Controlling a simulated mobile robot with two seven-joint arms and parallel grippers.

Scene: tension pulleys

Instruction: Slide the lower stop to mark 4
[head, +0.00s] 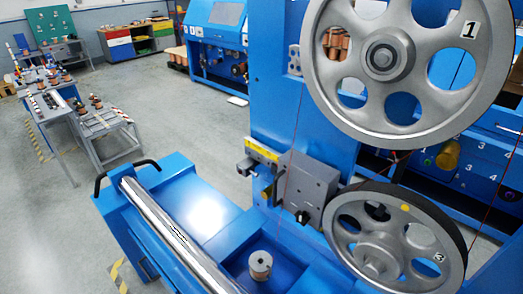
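Neither gripper shows in the head view. The large upper pulley (315,75) is a grey spoked wheel with a "1" label. The smaller lower pulley (345,232), dark-rimmed with a yellow dot and a "3" label, sits below it. Left of the lower pulley is a grey block (312,182) with a small black knob (302,217). A yellow strip (262,150) and a small grey clamp-like piece (246,166) are beside the block. I cannot tell which part is the lower stop, and I can read no mark on the strip.
A shiny roller (170,228) runs along the blue machine bed (205,205) in front. A small metal cylinder (260,265) stands in a recess of it. Thin red wires run near the pulleys. Open grey floor (190,125) lies left, with workbenches (75,112) beyond.

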